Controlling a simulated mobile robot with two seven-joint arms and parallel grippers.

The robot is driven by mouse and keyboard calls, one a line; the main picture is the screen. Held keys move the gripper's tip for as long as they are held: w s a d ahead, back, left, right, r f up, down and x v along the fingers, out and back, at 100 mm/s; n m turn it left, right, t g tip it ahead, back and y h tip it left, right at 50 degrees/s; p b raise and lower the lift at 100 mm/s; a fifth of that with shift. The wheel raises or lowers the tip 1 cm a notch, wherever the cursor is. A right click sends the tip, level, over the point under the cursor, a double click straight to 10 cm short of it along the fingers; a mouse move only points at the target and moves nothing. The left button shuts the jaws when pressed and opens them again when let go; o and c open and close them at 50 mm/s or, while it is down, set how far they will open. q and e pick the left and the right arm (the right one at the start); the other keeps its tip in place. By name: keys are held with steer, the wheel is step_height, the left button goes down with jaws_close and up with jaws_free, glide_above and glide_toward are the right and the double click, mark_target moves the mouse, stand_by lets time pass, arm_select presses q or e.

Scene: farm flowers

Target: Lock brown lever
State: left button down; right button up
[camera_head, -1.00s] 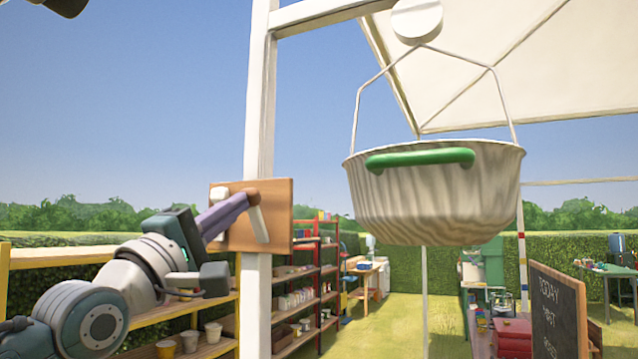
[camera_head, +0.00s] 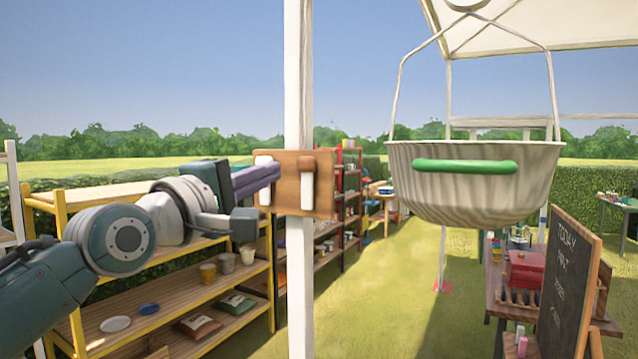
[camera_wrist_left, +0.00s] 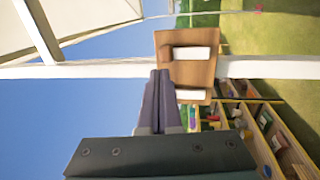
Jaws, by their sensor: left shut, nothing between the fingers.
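A brown wooden board (camera_head: 287,205) is fixed on a white post and carries two levers. The right lever has a brown top (camera_head: 307,163) and a white handle (camera_head: 307,192) hanging straight down. The left lever (camera_head: 264,198) shows white above and below my fingers, which hide its middle. My left gripper (camera_head: 278,170) is shut and empty, its purple fingertips just left of the right lever; I cannot tell whether they touch anything. The left wrist view shows the board (camera_wrist_left: 202,73) sideways beyond my shut fingers (camera_wrist_left: 161,74), with both white handles. My right gripper is out of view.
The white post (camera_head: 299,270) stands upright behind the board. A hanging pale basket (camera_head: 472,185) with a green handle is to the right. Yellow shelves (camera_head: 180,310) with pots stand below my left arm. A chalkboard (camera_head: 568,290) stands at lower right.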

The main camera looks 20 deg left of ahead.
arm_select(q)
steer(key=r+b+v, duration=0.1)
steer(key=b+v, duration=0.1)
steer(key=v, duration=0.6)
steer(key=shift+s+r+b, duration=0.2)
steer(key=shift+s+b, duration=0.05)
steer(key=shift+b, duration=0.1)
steer(key=s+d+f+m+g, duration=0.3)
steer(key=s+f+m+g, duration=0.15)
steer(key=f, duration=0.45)
steer(key=s+d+f+m+g, duration=0.35)
steer(key=s+f+m, duration=0.2)
steer(key=f, duration=0.25)
steer(key=s+d+f+m+g, duration=0.2)
steer(key=s+f+m+g, duration=0.3)
steer(key=f, duration=0.4)
steer(key=s+d+f+m+g+y+p, duration=0.15)
steer(key=s+m+g, duration=0.25)
steer(key=s, duration=0.7)
step_height(320, 180, up, 11)
steer(key=p, duration=1.1)
steer(key=shift+w+a+t, duration=0.3)
steer(key=shift+w+a, duration=0.05)
steer(key=shift+r, duration=0.1)
